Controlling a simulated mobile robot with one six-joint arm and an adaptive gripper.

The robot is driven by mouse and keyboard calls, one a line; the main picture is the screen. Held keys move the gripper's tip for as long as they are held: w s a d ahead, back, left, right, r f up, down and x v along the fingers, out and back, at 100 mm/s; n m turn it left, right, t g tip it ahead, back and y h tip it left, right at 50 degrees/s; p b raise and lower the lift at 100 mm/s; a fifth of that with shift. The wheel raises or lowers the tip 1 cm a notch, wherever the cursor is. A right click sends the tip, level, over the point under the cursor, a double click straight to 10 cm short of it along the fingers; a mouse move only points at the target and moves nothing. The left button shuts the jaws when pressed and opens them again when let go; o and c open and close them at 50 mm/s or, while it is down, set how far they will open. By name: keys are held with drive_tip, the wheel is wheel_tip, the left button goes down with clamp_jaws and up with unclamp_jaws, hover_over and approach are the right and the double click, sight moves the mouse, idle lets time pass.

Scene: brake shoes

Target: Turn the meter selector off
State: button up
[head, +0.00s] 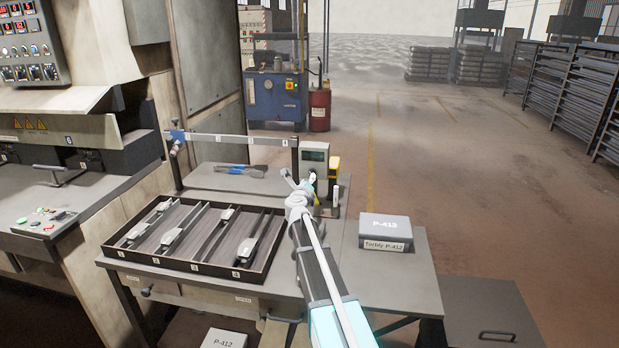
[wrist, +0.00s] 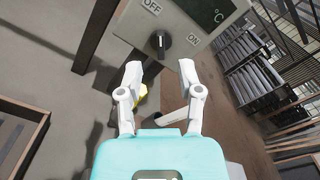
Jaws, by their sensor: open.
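The meter (head: 315,153) is a grey-beige box with a dark display, standing at the back right of the bench. In the wrist view the meter's face (wrist: 185,25) shows a black round selector knob (wrist: 160,43) with a pale mark. An OFF label is above left of the knob and an ON label to its right. I cannot tell for certain which label the mark points at. My gripper (wrist: 160,68) is open and empty, its two white fingers apart just short of the knob and not visibly touching it. In the head view my gripper (head: 299,182) is in front of the meter and partly covers it.
A dark divided tray (head: 190,268) with several brake shoes lies left of my arm. A blue-handled tool (head: 240,170) lies behind it. A yellow object (head: 334,166) stands beside the meter. A P-412 box (head: 385,230) sits on the right, near bare bench top.

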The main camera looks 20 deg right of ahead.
drive_tip(key=v, duration=0.6)
drive_tip(key=shift+s+a, duration=0.1)
drive_tip(key=shift+s, duration=0.05)
idle(0.4)
